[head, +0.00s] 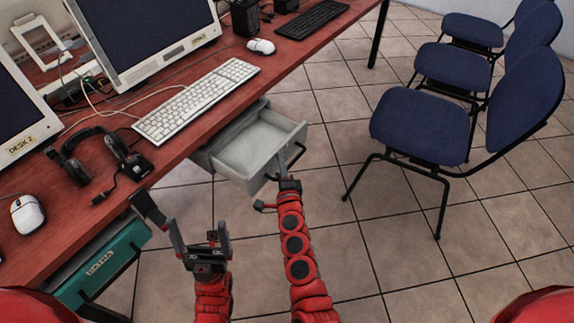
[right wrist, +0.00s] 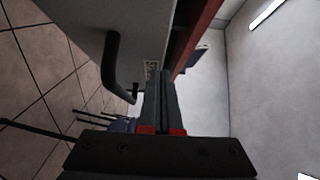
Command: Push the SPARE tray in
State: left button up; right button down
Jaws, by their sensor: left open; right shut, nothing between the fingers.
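A grey, empty tray (head: 262,146) stands pulled out from under the red desk in the head view. Its front panel (right wrist: 85,25) and black bar handle (right wrist: 112,65) show close up in the right wrist view. A small label on the panel is too blurred to read. My right gripper (head: 285,163) is shut and empty, with its fingertips at the tray's front, beside the handle. Its closed fingers also show in the right wrist view (right wrist: 167,85). I cannot tell whether they touch the panel. My left gripper (head: 201,236) is open and empty, in front of the desk's edge.
A green tray (head: 100,265) labelled EXTRA is under the desk at the lower left. The desk (head: 180,150) carries monitors, a white keyboard (head: 197,100), headphones (head: 95,158) and mice. Blue chairs (head: 420,120) stand to the right. Tiled floor between is clear.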

dwell(0.3)
jog(key=b, duration=0.6)
send_over(246, 156)
jog(key=shift+d+f, duration=0.1)
jog(key=shift+w+a, duration=0.1)
jog(key=shift+a, duration=0.1)
jog(key=shift+r, duration=0.3)
jog(key=shift+a+r, duration=0.1)
